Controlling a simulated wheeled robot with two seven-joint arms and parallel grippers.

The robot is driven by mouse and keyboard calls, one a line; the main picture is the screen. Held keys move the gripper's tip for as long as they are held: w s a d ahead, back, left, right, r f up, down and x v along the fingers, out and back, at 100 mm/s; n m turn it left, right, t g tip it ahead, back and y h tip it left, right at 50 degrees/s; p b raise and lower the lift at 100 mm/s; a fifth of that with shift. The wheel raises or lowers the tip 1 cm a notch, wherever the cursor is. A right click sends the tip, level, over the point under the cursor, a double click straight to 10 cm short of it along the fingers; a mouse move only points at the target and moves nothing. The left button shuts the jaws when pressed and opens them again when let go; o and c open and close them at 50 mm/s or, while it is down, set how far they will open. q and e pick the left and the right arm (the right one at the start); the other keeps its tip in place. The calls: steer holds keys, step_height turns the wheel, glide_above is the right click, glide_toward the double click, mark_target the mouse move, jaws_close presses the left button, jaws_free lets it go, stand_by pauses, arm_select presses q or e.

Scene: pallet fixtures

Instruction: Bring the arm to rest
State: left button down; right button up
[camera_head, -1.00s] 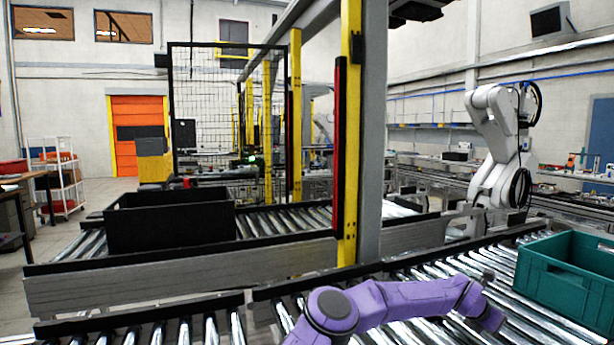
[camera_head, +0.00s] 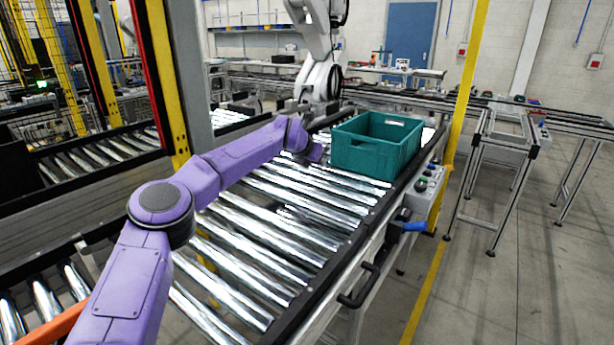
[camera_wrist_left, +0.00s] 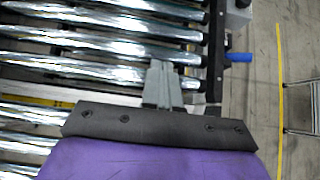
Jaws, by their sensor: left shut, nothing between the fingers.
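My purple left arm (camera_head: 215,172) comes in from the lower left in the head view and reaches out over the roller conveyor (camera_head: 262,243). Its far end is near the teal crate's left side; the fingers cannot be made out there. In the left wrist view my left gripper (camera_wrist_left: 162,84) shows two grey fingers together, shut and empty, with rollers and the conveyor's edge behind them. My right gripper is in neither view.
A teal crate (camera_head: 377,142) stands on the far part of the conveyor. A control box (camera_head: 428,190) and a blue handle (camera_head: 414,226) are on its right side. A yellow and grey post (camera_head: 168,75) stands left. Open floor (camera_head: 540,265) lies to the right.

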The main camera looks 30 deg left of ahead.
arm_select(q)
steer(key=shift+w+r, duration=0.15)
steer(key=shift+r, duration=1.2)
